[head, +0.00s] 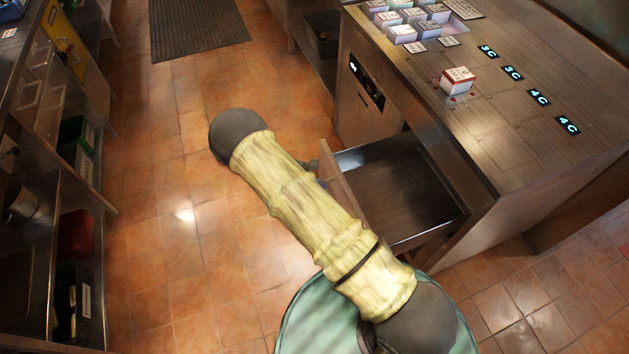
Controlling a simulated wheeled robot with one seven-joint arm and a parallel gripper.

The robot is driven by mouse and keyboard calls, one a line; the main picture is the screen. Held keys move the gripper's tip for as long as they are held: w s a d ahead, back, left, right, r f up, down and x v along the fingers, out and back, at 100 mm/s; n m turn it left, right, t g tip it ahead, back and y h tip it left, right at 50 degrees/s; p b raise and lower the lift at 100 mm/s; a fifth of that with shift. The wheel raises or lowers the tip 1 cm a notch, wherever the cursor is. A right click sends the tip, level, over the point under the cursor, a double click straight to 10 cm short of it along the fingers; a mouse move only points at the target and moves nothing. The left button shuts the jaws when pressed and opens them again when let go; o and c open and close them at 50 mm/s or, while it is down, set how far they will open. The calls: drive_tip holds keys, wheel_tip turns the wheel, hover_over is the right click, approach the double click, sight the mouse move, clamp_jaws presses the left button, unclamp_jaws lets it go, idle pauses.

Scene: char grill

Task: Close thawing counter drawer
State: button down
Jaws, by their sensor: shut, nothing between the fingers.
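The thawing counter drawer (400,185) is pulled well out of the counter (465,125) on the right. Its inside looks empty and dark. Its wooden front panel (338,185) faces left, toward the aisle, and is partly covered by my arm. My arm crosses the picture from the lower right to the upper left, in front of the drawer. I cannot make out my gripper; the end of my arm is hidden behind the upper link. A small dark piece beside the panel could be a handle or part of my gripper; I cannot tell which.
A red-and-white box (457,80) and several white containers (403,33) stand on the counter top, beside lit number displays (539,97). Shelving (50,150) lines the left side. A dark floor mat (198,28) lies at the back. The tiled floor (165,260) between is clear.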

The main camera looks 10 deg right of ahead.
sight(339, 188)
drive_tip(key=p+x, duration=0.1)
drive_tip(key=x, duration=0.4)
drive_tip(key=shift+w+d+f, duration=0.1)
drive_tip(key=shift+d+f, duration=0.15)
drive_tip(key=shift+d, duration=0.05)
